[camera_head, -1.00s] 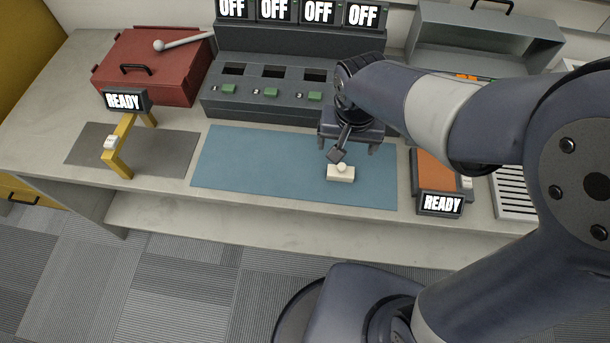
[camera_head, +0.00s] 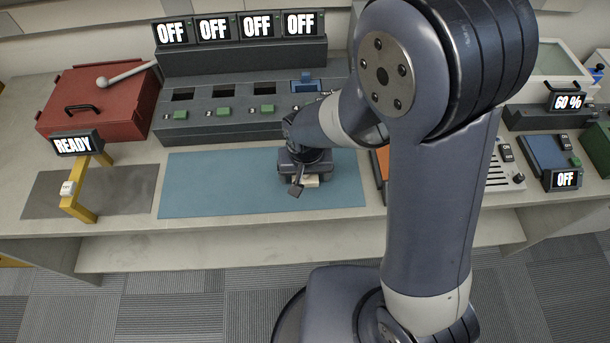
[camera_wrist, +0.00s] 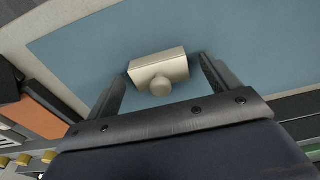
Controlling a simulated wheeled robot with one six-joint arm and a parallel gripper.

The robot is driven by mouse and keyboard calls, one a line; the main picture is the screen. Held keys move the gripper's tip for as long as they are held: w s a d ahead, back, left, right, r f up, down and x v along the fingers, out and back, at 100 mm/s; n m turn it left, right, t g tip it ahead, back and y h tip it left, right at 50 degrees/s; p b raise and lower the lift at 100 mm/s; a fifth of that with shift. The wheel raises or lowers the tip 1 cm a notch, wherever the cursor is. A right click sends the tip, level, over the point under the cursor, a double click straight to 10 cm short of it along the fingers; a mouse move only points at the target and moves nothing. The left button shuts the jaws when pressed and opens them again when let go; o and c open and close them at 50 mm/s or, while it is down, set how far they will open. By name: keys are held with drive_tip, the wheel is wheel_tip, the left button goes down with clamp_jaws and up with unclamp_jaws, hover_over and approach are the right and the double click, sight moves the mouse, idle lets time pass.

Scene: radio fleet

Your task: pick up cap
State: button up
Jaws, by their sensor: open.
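The cap is a small cream block with a round knob. In the head view it (camera_head: 312,181) is on the blue mat (camera_head: 215,185), mostly hidden by my gripper (camera_head: 299,183). In the wrist view the cap (camera_wrist: 158,66) lies between the open fingers of my gripper (camera_wrist: 163,70), with the knob towards the palm. The left finger is close to the cap's left end, and a narrow gap shows at the right end. I cannot tell whether either finger touches it.
Behind the mat stands a grey console (camera_head: 225,118) with green buttons and OFF screens. A red box (camera_head: 97,103) and a yellow stand (camera_head: 85,190) are at left. An orange panel (camera_wrist: 35,112) lies beside the mat. The mat's left part is clear.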

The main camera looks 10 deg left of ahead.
drive_tip(key=shift+f, duration=0.3)
drive_tip(key=shift+c, duration=0.2)
drive_tip(key=c, duration=1)
